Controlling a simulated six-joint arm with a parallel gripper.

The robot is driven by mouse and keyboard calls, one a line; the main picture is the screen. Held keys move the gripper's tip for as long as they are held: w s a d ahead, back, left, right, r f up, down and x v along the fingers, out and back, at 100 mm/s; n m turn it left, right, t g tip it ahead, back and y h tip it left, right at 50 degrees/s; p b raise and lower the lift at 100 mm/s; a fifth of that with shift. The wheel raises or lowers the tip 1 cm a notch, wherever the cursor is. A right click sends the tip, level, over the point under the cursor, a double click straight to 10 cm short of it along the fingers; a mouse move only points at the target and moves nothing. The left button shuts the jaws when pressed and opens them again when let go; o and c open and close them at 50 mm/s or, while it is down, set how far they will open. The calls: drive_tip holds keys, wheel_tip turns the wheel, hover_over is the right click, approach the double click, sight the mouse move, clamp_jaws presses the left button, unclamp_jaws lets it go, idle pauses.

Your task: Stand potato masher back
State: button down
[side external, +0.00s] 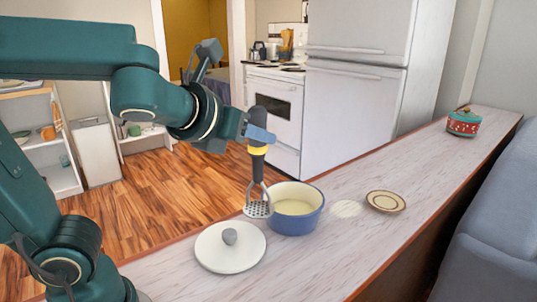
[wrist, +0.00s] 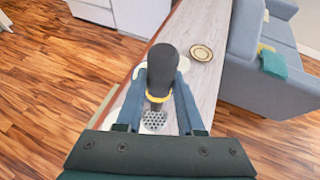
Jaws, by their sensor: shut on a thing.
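The potato masher (side external: 258,152) has a dark handle with a yellow band and a perforated metal head. My gripper (side external: 258,133) is shut on its handle and holds it upright, head down. In the side view the head overlaps the left rim of the blue pot (side external: 296,220); I cannot tell whether they touch. The pot is open, with a pale inside. In the wrist view the masher (wrist: 162,68) stands between the two blue fingers (wrist: 163,90), and its head shows below the handle. The masher and gripper hide most of the pot there.
A white lid (side external: 230,258) with a grey knob lies left of the pot on the narrow counter (side external: 400,170). A grey-blue sofa (side external: 495,225) borders the counter.

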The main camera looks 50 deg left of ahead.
drive_tip(key=shift+w+a+n+y, duration=0.25)
drive_tip(key=shift+a+n+y, duration=0.1)
drive_tip(key=shift+n+y, duration=0.05)
drive_tip(key=w+d+f, duration=0.2)
drive_tip(key=d+f, duration=0.1)
drive_tip(key=d, duration=0.2)
drive_tip(key=w+d+f+m+h, duration=0.1)
drive_tip(key=d+f, duration=0.2)
drive_tip(key=d, duration=0.2)
drive_tip(key=shift+w, duration=0.4)
drive_tip(key=shift+f, duration=3.55)
drive_tip(key=shift+c, duration=2.2)
unclamp_jaws()
